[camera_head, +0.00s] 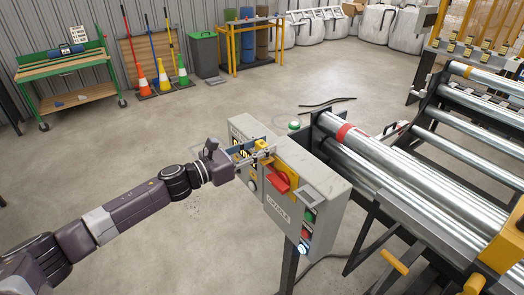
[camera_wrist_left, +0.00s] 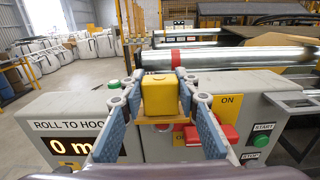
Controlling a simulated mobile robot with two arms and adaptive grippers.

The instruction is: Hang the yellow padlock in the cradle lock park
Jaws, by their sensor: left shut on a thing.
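The yellow padlock (camera_wrist_left: 160,97) is between the two blue-padded fingers of my left gripper (camera_wrist_left: 160,105), which is shut on it. In the head view the padlock (camera_head: 262,145) shows small at the left gripper (camera_head: 261,154), close over the top of the grey cradle control box (camera_head: 318,222). A yellow strip lies just below the padlock in the wrist view; I cannot tell whether they touch. The padlock's shackle is not clear. I cannot make out the lock park for certain. My right gripper is not in view.
The box carries a red rotary switch (camera_head: 279,182) on a yellow plate, plus green and red buttons. A "ROLL TO HOOK" display (camera_wrist_left: 70,140) is at left in the wrist view. Steel rollers (camera_head: 400,175) stand right of the box. Open floor lies to the left.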

